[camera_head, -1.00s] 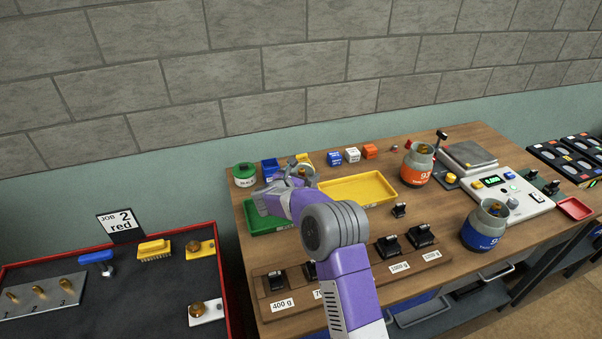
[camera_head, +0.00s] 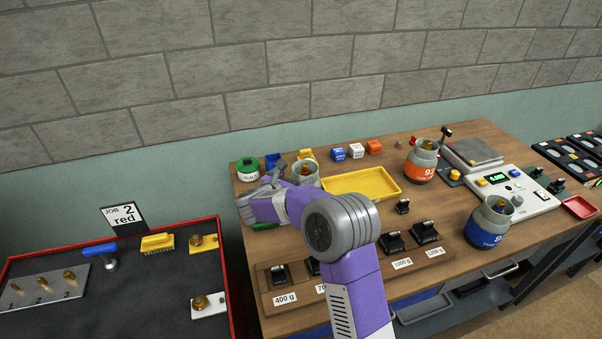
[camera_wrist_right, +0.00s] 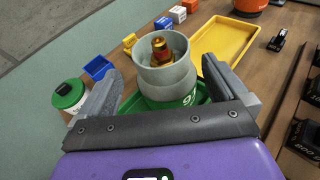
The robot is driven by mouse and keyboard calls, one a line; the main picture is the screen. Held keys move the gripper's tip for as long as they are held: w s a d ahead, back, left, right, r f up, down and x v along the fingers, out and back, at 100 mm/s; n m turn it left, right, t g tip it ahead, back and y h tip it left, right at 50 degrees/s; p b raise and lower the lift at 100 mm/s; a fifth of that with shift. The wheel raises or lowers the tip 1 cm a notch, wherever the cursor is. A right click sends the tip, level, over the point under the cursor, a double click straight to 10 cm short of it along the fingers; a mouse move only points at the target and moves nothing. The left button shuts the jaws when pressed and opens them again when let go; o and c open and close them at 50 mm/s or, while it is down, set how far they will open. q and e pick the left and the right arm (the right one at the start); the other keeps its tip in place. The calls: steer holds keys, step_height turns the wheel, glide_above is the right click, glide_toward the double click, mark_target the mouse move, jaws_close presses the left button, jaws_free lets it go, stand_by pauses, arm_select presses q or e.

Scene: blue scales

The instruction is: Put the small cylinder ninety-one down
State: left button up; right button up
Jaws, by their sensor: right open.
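The small cylinder (camera_wrist_right: 166,78) is grey with a brass valve on top and a green band low on its side. In the right wrist view it stands in the green tray (camera_wrist_right: 131,104), between the spread fingers of my right gripper (camera_wrist_right: 163,70), with gaps at both sides. In the head view the cylinder (camera_head: 307,173) shows its top just beyond the gripper (camera_head: 282,186), which hides most of the tray. My left gripper is not in view.
A yellow tray (camera_head: 362,186) lies to the right. Orange (camera_head: 421,163) and blue (camera_head: 488,224) cylinders stand farther right, near a scale (camera_head: 513,193). A green-lidded tub (camera_head: 247,169) and a blue bin (camera_head: 276,161) stand at the left. Weights (camera_head: 394,242) line the front.

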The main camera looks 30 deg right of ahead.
steer(key=shift+v, duration=2.05)
